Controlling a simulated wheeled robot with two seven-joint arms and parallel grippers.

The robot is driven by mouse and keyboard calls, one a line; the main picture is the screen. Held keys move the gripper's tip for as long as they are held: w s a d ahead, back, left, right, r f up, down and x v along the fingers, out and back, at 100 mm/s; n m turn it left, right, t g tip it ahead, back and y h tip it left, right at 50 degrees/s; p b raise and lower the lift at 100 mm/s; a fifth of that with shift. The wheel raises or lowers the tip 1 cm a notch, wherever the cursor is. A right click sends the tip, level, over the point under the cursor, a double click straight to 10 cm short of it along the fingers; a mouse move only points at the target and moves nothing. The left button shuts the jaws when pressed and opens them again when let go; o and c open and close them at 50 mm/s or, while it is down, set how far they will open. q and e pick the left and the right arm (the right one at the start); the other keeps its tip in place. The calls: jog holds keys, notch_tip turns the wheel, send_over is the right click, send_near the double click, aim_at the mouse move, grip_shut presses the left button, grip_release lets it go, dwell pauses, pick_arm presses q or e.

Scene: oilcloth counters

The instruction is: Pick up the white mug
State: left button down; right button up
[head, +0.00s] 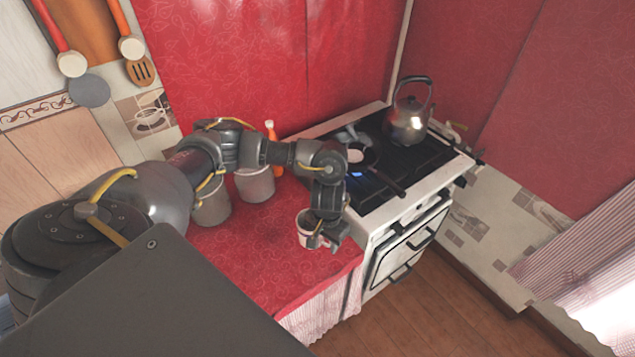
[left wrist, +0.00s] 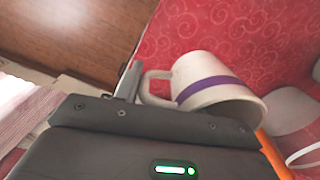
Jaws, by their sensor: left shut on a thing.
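The white mug (head: 307,229) is at the front right of the red counter, close to the stove, partly hidden behind my left gripper (head: 325,240). In the left wrist view the mug (left wrist: 205,80) shows a purple band and a handle on its left side. One finger of the left gripper (left wrist: 128,82) stands at the handle, and the other finger is hidden. The gripper is shut on the mug. I cannot tell whether the mug's base touches the counter. My right gripper is in neither view.
The stove (head: 420,165) to the right holds a kettle (head: 409,118) and a pan (head: 361,158). The counter's front edge is near the mug.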

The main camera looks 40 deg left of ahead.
pick_arm(q)
jog(key=d+r, duration=0.3)
jog(key=d, duration=0.4)
jog(key=shift+d+r, duration=0.15)
jog(key=shift+d, duration=0.1)
jog(key=shift+d, duration=0.1)
dwell(0.4)
dwell(2.5)
jog(key=s+a+f+m+b, duration=0.2)
jog(key=f+m+b, duration=0.3)
jog(key=b, duration=0.3)
jog(key=shift+s+m, duration=0.4)
jog(key=shift+s, duration=0.2)
